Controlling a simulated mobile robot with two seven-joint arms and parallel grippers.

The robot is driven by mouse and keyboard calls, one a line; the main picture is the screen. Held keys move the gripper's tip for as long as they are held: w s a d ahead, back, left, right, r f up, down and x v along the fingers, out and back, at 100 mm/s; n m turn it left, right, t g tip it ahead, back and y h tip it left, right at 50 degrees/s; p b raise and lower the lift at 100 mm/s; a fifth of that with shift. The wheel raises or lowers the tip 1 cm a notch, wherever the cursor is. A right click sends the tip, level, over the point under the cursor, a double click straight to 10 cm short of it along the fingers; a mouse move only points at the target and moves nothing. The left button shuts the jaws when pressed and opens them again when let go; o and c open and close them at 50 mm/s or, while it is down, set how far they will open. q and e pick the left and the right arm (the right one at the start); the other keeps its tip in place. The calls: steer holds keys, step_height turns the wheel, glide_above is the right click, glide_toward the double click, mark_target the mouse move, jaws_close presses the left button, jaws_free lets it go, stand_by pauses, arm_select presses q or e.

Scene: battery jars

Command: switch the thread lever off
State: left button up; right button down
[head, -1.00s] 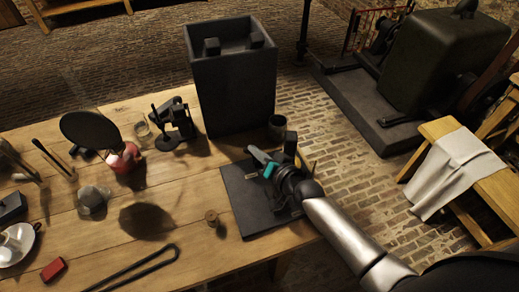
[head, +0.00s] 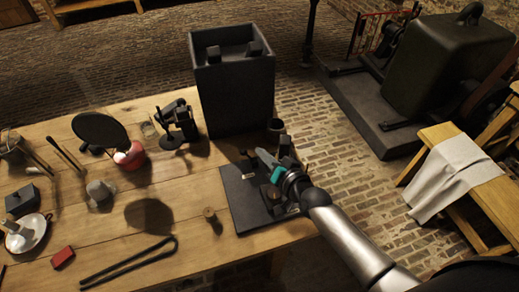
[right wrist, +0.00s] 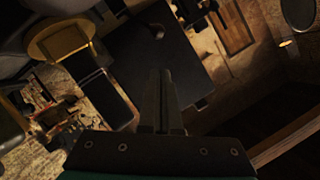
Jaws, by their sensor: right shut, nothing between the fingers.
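A dark flat base plate (head: 238,205) lies at the right end of the wooden table, with small dark fittings and a pale label on it. I cannot tell for sure which fitting is the thread lever; my gripper and arm hide part of the plate. My right gripper (head: 260,157) is shut and empty, above the plate's far part. In the right wrist view, its closed fingers (right wrist: 161,95) point toward a dark panel-like surface (right wrist: 150,40). A brass-coloured round part (right wrist: 62,40) and a dark bar (right wrist: 100,82) show to their left. My left gripper is out of view.
A tall dark open box (head: 235,100) stands behind the plate, with a small dark cup (head: 276,127) beside it. A wooden knob (head: 210,214), a bent black rod (head: 130,262) and a red block (head: 62,257) lie to the left. Brick floor is right of the table.

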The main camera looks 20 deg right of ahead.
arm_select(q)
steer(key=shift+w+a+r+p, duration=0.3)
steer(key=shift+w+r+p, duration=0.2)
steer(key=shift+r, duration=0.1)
arm_select(e)
steer(key=shift+a+r+v, duration=0.1)
steer(key=shift+r+v, duration=0.05)
steer(key=shift+v, duration=1.65)
steer(key=shift+a+r+v, duration=0.1)
steer(key=shift+v, duration=1.75)
